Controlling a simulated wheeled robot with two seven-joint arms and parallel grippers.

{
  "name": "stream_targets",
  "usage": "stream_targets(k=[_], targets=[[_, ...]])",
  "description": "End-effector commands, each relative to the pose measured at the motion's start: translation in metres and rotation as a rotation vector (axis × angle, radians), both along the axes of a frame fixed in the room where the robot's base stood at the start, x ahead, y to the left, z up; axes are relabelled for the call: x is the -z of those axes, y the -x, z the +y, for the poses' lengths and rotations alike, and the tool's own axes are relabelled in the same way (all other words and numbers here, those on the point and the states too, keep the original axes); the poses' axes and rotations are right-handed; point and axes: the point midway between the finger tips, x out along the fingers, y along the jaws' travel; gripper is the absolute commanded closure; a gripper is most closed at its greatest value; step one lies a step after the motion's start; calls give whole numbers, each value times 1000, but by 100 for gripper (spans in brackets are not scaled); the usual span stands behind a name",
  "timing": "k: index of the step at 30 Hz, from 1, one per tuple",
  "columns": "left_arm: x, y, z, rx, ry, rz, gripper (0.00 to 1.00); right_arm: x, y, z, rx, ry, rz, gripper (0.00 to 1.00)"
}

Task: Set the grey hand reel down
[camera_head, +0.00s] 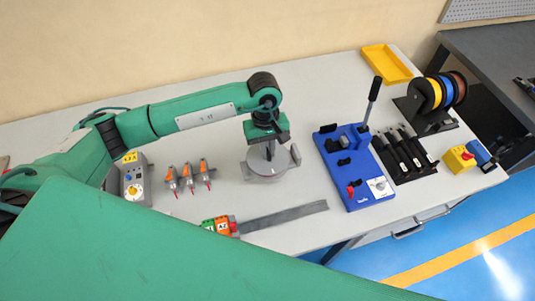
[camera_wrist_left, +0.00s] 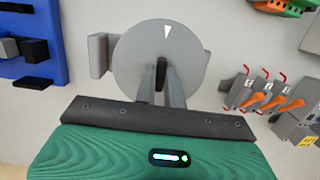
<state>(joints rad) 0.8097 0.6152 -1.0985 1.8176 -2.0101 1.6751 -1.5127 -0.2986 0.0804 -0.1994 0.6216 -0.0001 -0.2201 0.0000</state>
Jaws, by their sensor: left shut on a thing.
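The grey hand reel (camera_head: 266,171) is a round disc with grey blocks at its sides, in the middle of the table in the head view. In the left wrist view its disc (camera_wrist_left: 140,50) carries a white triangle mark, and grey blocks show behind its edges. My left gripper (camera_head: 270,147) points down over the disc and is shut on the reel's dark central knob. Its fingers show around the knob in the left wrist view (camera_wrist_left: 161,77). I cannot tell whether the reel touches the table. My right gripper is not in view.
A blue bending tool (camera_head: 348,180) with a lever stands right of the reel. Several orange-grey clamps (camera_head: 188,176) and a grey control box (camera_head: 135,182) lie left. A flat grey bar (camera_head: 285,217) and green-orange blocks (camera_head: 220,225) are in front. The table behind is clear.

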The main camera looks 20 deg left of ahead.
Motion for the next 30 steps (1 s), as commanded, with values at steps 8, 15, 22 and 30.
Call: stream_targets(k=[8,15,22,30], targets=[[29,0,0,-2,0,2,100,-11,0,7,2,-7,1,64],[43,0,0,0,1,-2,100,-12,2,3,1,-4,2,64],[46,0,0,0,0,-1,100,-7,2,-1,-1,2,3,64],[46,0,0,-1,-1,1,68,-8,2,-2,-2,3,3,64]])
